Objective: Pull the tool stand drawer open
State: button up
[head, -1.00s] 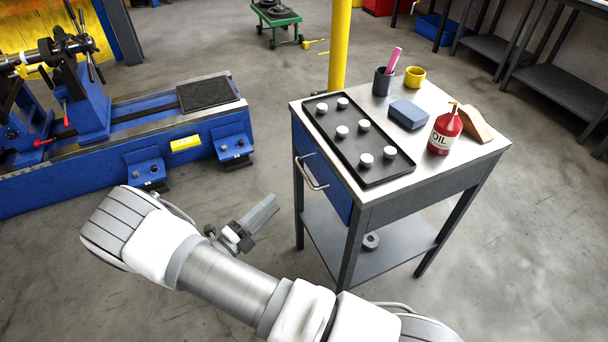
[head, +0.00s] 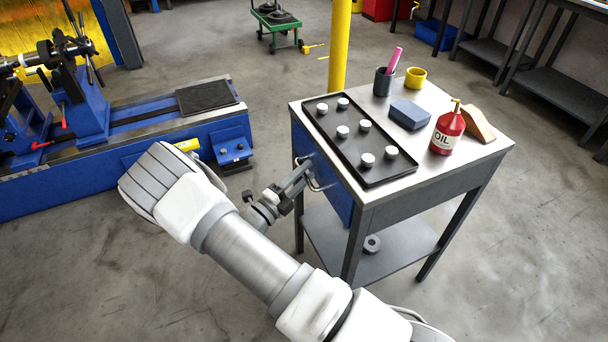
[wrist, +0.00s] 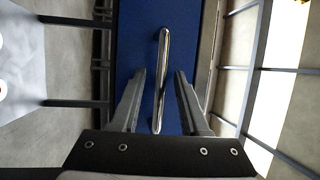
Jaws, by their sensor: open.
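The tool stand (head: 440,186) is a grey metal table with a lower shelf. Its blue drawer front (head: 331,190) faces left in the head view and looks closed. The drawer has a curved chrome handle (head: 314,186). In the wrist view the handle (wrist: 162,75) runs lengthwise up the blue drawer front (wrist: 186,20). My gripper (head: 300,175) is at the drawer front, by the handle. In the wrist view my open gripper (wrist: 158,75) has one finger on each side of the handle, with gaps showing on both sides.
On the stand top are a black tray (head: 385,173) with several small weights, a red oil bottle (head: 447,130), a blue block (head: 409,115), a dark cup (head: 383,82) and a yellow cup (head: 415,77). A blue machine (head: 60,187) stands at left.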

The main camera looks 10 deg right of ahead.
grip_shut()
dwell(1.3)
